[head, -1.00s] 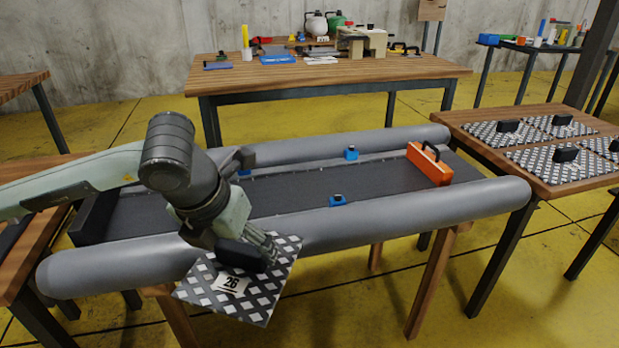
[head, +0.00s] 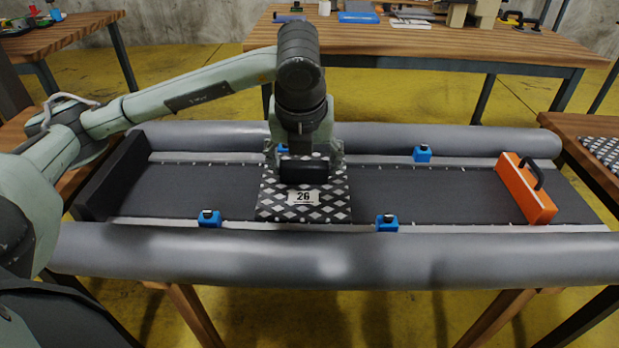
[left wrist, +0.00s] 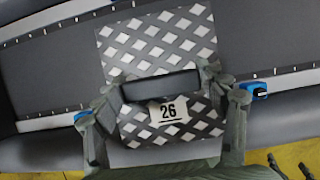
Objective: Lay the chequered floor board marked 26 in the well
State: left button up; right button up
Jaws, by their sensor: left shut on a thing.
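The chequered floor board marked 26 (head: 335,203) is in the well (head: 405,190) of the grey boat, between its two tubes. I cannot tell whether it rests on the floor or hangs just above it. My left gripper (head: 304,168) is above the board, shut on its black handle (head: 305,170). In the left wrist view the gripper (left wrist: 160,95) has its fingers at the two ends of the handle, and the board (left wrist: 160,45) lies under it with its label readable. My right gripper is not in view.
Blue clamps (head: 387,222) sit along both sides of the well. An orange block with a black handle (head: 525,187) stands at the right, a black end wall (head: 112,178) at the left. The well is bare either side of the board. A wooden table (head: 420,45) stands behind.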

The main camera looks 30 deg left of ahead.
aim_at(299, 160)
pick_arm(q)
jog(key=w+a+f, duration=0.1)
jog(key=w+a, duration=0.1)
jog(key=w+a+f, duration=0.2)
jog(key=shift+w+f, duration=0.15)
jog(key=shift+f, duration=0.05)
notch_tip(299, 160, down, 3)
jog(key=shift+f, duration=0.45)
jog(key=o, duration=1.4)
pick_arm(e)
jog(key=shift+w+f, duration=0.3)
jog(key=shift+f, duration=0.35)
